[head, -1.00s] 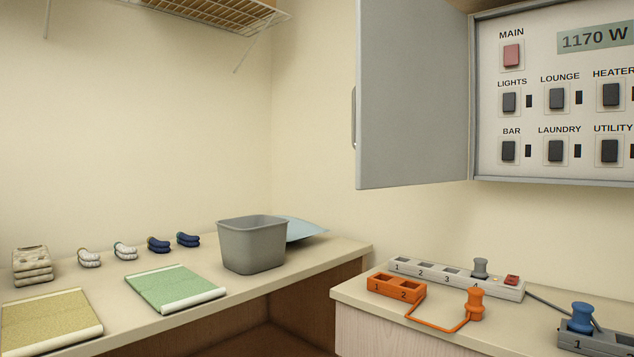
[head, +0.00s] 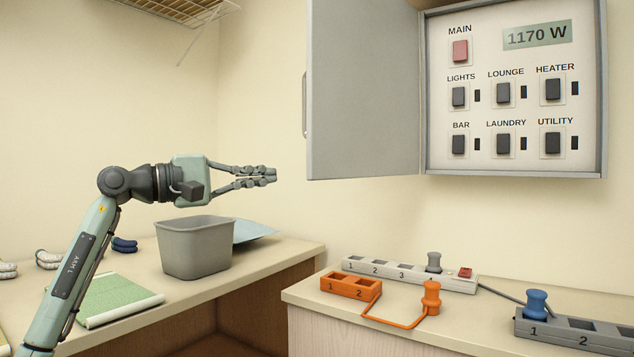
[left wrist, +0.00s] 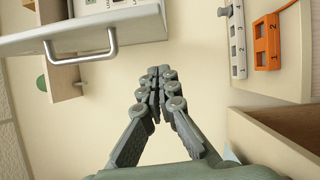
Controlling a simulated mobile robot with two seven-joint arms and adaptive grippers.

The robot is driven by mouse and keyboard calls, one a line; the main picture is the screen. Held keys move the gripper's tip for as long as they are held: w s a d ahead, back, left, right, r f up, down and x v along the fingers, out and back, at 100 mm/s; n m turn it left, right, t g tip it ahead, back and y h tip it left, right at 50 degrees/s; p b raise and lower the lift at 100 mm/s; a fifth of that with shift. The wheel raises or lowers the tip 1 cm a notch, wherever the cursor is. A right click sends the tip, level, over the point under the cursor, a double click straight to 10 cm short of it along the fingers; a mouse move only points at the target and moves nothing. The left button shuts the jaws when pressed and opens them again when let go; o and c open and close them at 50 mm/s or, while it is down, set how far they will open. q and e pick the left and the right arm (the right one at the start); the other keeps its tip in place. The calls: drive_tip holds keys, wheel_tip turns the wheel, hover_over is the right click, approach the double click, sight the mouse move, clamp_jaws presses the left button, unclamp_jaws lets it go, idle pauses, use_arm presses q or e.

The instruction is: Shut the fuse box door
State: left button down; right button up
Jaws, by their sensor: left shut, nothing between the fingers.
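The fuse box (head: 437,110) is on the wall at the upper right of the head view, with its switches and a "1170 W" display showing. Its grey door (head: 365,95) stands open, swung out to the left. The door's handle (head: 304,105) is on its left edge. In the left wrist view the door (left wrist: 80,30) and its handle (left wrist: 82,50) lie at the upper left. My left gripper (head: 274,175) is shut and empty, left of the door and a little below the handle, apart from it. It also shows in the left wrist view (left wrist: 159,72). My right gripper is not in view.
A grey bin (head: 194,250) stands on the left counter below my left gripper. A white power strip (head: 408,273), an orange adapter (head: 350,286) and a dark strip (head: 575,330) lie on the right counter. A wire shelf (head: 185,12) hangs at the upper left. The wall before the gripper is bare.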

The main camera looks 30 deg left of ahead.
sight(318, 175)
use_arm(q)
drive_tip(key=shift+m, duration=0.3)
drive_tip(key=shift+w+d+r+p, duration=0.1)
drive_tip(key=shift+w+d+p, duration=0.5)
drive_tip(key=shift+w+d, duration=0.65)
drive_tip(key=shift+w+d+f+p, duration=0.1)
drive_tip(key=shift+w+d+p, duration=0.55)
drive_tip(key=shift+w+d, duration=0.6)
drive_tip(key=shift+w+d+r+p, duration=0.1)
drive_tip(key=shift+w+d+p, duration=0.7)
drive_tip(key=shift+d, duration=0.75)
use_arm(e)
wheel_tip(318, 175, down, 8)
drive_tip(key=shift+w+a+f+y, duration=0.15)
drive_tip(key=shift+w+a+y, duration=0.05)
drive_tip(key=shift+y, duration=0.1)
use_arm(q)
drive_tip(key=shift+w, duration=0.15)
drive_tip(key=shift+d, duration=0.1)
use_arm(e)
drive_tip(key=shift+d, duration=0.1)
